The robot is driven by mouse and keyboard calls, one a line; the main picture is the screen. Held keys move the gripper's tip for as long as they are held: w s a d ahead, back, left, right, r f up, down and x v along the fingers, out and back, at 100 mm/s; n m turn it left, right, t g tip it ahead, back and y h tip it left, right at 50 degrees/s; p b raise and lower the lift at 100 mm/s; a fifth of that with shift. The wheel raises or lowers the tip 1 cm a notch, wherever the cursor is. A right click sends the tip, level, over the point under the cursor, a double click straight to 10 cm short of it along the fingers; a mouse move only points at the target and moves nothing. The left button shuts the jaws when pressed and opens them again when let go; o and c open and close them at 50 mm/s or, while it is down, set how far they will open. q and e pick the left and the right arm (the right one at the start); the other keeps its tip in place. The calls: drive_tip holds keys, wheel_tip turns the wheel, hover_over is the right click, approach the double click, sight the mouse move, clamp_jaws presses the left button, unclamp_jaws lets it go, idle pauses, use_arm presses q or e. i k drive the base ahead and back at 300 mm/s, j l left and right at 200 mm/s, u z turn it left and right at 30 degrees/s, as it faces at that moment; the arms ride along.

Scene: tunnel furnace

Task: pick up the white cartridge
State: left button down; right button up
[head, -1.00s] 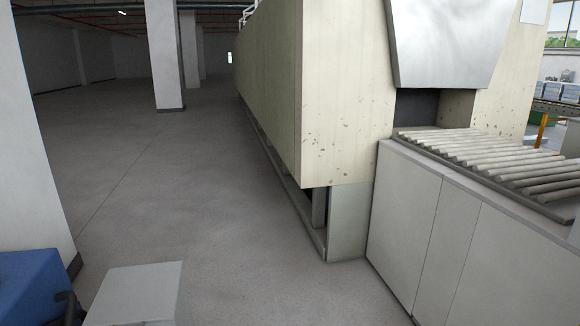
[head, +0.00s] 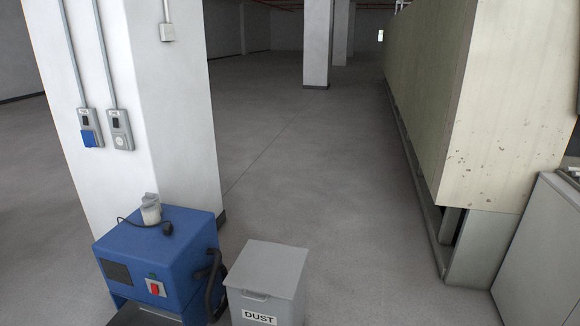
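A small whitish-grey cylinder (head: 151,209), which looks like the white cartridge, stands on top of a blue machine (head: 150,255) in the lower left of the head view. A black cable with a plug lies around and beside it on the machine's top. Neither of my grippers shows in the head view.
A grey bin labelled DUST (head: 266,280) stands right of the blue machine. A white pillar (head: 165,130) with wall sockets (head: 105,128) rises behind the machine. The furnace (head: 480,110) is at the right. Open grey floor (head: 330,190) lies between.

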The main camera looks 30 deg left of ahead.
sight(150, 210)
drive_tip(key=u, duration=1.85)
drive_tip(key=i+j+z, duration=0.1)
drive_tip(key=z, duration=0.45)
drive_tip(key=i+j+z, duration=0.3)
drive_tip(key=j, duration=0.35)
drive_tip(key=i+j+z, duration=0.15)
drive_tip(key=j, duration=0.2)
drive_tip(key=i+j+z, duration=0.15)
drive_tip(key=j, duration=0.2)
drive_tip(key=i+j+z, duration=0.2)
drive_tip(key=j, duration=0.2)
drive_tip(key=k+l, duration=0.05)
